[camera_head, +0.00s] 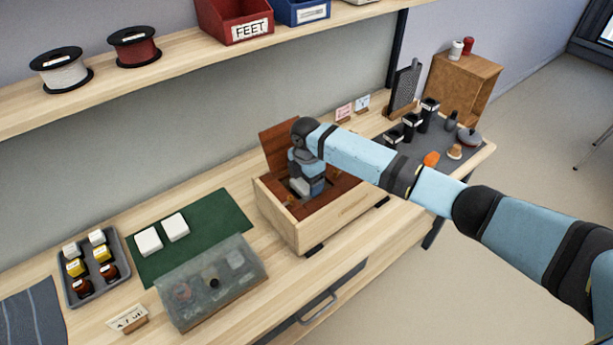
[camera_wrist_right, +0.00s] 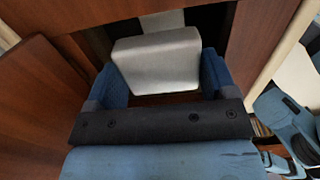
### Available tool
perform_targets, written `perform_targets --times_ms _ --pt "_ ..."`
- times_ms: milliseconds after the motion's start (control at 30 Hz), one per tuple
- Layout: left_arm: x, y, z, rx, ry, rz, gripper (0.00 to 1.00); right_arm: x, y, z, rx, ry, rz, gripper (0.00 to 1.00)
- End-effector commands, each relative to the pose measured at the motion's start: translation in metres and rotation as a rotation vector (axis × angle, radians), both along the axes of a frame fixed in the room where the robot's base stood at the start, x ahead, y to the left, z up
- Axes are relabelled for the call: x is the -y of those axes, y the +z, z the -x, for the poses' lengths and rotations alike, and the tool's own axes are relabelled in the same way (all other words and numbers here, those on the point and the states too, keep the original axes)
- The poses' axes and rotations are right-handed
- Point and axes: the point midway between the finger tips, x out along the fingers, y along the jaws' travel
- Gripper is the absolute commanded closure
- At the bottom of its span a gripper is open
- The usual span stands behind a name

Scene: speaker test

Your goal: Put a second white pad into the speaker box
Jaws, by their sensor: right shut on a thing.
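The speaker box (camera_head: 330,222) is a pale wooden box on the bench with a red-brown inside and a raised reddish panel at its back left. My right gripper (camera_head: 308,186) reaches down into its opening and is shut on a white pad (camera_wrist_right: 157,58). In the right wrist view the pad sits between the blue fingers, over a dark opening in brown wood. Another pale surface (camera_wrist_right: 163,20) shows behind it, partly hidden. Two more white pads (camera_head: 148,241) (camera_head: 175,226) lie on the green mat (camera_head: 222,208). My left gripper is not in view.
A clear-lidded case (camera_head: 212,283) lies in front of the mat. A grey tray (camera_head: 113,255) of small jars is at its left. Dark cylinders and other parts stand on a grey mat right of the box. A shelf (camera_head: 170,62) with spools and bins runs above.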

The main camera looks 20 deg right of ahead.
Motion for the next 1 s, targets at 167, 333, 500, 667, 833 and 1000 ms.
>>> perform_targets --times_ms 167,333,500,667,833,1000 --pt "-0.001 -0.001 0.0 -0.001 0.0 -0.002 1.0 0.0 -0.002 0.0 0.0 0.0 0.0 0.44" --pt "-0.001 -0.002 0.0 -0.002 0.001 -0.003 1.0 0.0 -0.002 0.0 0.0 0.0 0.0 0.15" --pt "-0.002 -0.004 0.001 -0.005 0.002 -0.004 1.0 0.0 -0.002 0.0 0.0 0.0 0.0 0.0" --pt "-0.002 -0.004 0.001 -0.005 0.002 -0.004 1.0 0.0 -0.001 0.0 0.0 0.0 0.0 0.0" --pt "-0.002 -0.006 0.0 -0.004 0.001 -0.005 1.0 0.0 0.015 -0.001 0.003 0.001 0.0 0.0" --pt "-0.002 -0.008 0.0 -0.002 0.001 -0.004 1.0 0.0 0.052 -0.001 0.006 0.002 -0.002 0.0"
